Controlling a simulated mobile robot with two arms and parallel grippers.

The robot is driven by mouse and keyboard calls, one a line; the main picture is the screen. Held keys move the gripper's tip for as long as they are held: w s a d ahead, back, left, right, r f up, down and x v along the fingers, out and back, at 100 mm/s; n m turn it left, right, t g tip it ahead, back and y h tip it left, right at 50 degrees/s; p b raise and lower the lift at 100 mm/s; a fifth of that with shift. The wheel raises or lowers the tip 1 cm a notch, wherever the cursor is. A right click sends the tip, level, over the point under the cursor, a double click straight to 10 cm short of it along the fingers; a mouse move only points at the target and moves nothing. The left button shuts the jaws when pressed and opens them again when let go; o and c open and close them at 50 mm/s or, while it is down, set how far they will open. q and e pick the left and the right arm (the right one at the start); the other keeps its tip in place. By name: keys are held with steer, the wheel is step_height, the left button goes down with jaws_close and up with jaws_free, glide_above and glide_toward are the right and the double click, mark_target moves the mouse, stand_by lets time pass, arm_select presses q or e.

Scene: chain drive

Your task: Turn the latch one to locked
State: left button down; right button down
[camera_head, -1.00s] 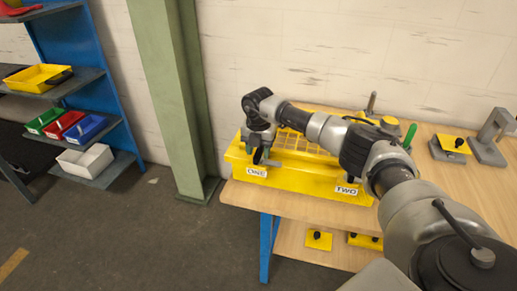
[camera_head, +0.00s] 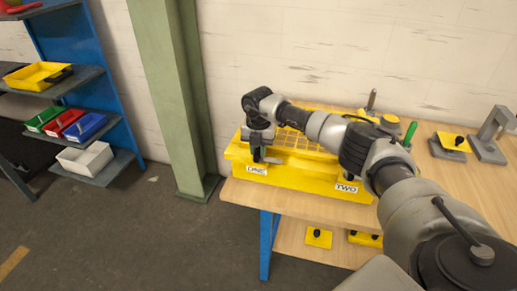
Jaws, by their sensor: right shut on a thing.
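The yellow chain drive housing (camera_head: 310,177) sits on the wooden bench, with a mesh top. A small white label (camera_head: 256,170), hard to read, is on its front left. Another label reading TWO (camera_head: 346,188) is at its front right, with a dark latch knob (camera_head: 349,178) above it. My right gripper (camera_head: 260,154) reaches over the housing to its left end, just above the left label. It is shut on latch one, which the gripper mostly hides; a small grey piece shows beside the fingers. The latch's exact angle cannot be told. My left gripper is not in view.
A green-handled tool (camera_head: 410,133) stands behind my right arm. A grey stand (camera_head: 490,140) and a yellow plate (camera_head: 453,142) are at the bench's right. Yellow parts (camera_head: 318,238) lie on the lower shelf. A green pillar (camera_head: 172,100) and blue rack (camera_head: 108,75) stand left.

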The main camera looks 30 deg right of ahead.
steer(key=n+b, duration=0.1)
steer(key=n, duration=0.3)
steer(key=shift+n+b, duration=0.3)
steer(key=n+b, duration=0.1)
steer(key=n, duration=0.3)
steer(key=shift+n, duration=0.3)
steer(key=n+b, duration=0.1)
steer(key=n, duration=0.3)
steer(key=shift+r+n+b, duration=0.1)
steer(key=shift+n+b, duration=0.55)
steer(key=shift+n, duration=1.45)
steer(key=c, duration=1)
jaws_free()
steer(key=shift+c, duration=0.2)
step_height(320, 180, up, 11)
steer(key=b, duration=0.1)
steer(key=shift+b, duration=0.3)
